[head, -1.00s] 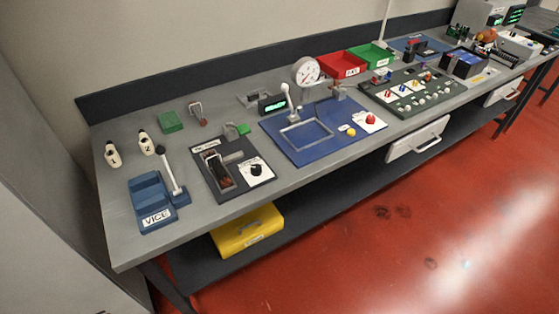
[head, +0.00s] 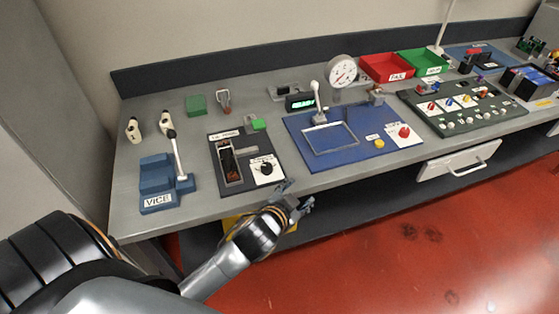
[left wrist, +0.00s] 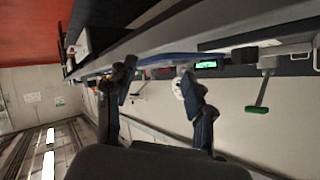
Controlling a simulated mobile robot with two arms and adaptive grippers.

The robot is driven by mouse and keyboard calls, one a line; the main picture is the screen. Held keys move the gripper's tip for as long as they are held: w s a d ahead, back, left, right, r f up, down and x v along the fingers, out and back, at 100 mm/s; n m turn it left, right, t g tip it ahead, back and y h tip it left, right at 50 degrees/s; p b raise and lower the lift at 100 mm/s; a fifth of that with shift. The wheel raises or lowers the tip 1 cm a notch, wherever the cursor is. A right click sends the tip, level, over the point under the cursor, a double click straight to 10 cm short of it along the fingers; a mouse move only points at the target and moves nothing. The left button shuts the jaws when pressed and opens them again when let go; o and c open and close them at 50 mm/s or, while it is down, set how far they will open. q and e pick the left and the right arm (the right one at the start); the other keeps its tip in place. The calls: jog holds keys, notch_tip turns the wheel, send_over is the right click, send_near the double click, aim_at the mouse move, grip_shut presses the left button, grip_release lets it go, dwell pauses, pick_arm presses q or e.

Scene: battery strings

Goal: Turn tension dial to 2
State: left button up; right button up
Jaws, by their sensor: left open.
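The dial is a black knob (head: 266,169) on a white plate at the right front of a dark panel (head: 222,182) on the bench. Its setting is too small to read. My left gripper (head: 298,194) is in front of the bench's front edge, to the right of and nearer than the knob, apart from it. In the left wrist view my left gripper (left wrist: 158,84) has its two fingers spread with nothing held between them. The knob cannot be made out in that view. My right gripper is not in view.
A blue vice (head: 157,180) with a lever stands left of the panel. A blue mat (head: 300,150) with a lever press, yellow button and red knob lies to the right. A yellow case (head: 232,222) is partly hidden below. Bare bench top (head: 190,215) runs along the front.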

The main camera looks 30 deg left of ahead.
pick_arm(q)
jog(key=w+d+r+m+t+h, duration=0.3)
jog(key=w+r+m, duration=0.1)
jog(key=r, duration=0.4)
jog(key=w+d+r+m+t+h, duration=0.3)
jog(key=w+r+t, duration=0.1)
jog(key=r, duration=0.4)
jog(key=d+r+m+g+h, duration=0.3)
jog(key=d+r+m+h, duration=0.4)
jog(key=m+h, duration=0.25)
jog(key=m+g+y, duration=1.4)
jog(key=g+y, duration=0.1)
jog(key=g, duration=0.1)
send_near(267, 166)
jog(key=f+p, duration=0.1)
jog(key=f, duration=0.3)
jog(key=f+p, duration=0.2)
jog(key=f, duration=0.2)
jog(key=shift+w+a+f, duration=0.1)
jog(key=shift+w+f, duration=0.1)
jog(key=shift+f, duration=0.1)
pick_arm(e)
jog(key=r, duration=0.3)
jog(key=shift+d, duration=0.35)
